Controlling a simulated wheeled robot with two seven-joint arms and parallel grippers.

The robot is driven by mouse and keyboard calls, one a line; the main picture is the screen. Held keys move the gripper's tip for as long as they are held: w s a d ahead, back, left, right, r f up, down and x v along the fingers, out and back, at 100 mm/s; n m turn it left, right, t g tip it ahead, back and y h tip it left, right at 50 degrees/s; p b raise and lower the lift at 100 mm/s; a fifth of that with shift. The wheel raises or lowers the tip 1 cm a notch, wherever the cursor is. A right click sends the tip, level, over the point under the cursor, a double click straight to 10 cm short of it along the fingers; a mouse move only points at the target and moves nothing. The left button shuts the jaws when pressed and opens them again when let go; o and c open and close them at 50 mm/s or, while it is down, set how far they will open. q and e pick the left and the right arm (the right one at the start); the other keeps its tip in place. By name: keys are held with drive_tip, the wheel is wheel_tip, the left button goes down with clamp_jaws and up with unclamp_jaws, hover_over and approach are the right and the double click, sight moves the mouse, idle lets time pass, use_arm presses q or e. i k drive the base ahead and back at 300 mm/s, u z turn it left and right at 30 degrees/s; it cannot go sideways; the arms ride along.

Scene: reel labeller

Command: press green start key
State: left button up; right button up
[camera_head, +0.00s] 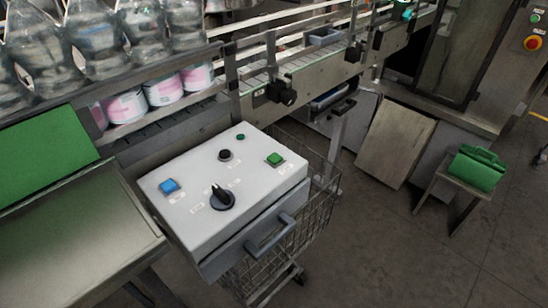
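Nothing covers the green key. Neither of my grippers shows in the head view.
The box sits above a wire cart (318,185). A metal table (75,235) with a green panel (45,160) stands left. Bottles (95,35) line the conveyor behind. A green case (477,168) rests on a stool at right. The floor (400,260) at front right is clear.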

sight(274, 159)
drive_tip(key=u, duration=3.25)
drive_tip(key=k, duration=1.4)
drive_tip(key=z, duration=2.3)
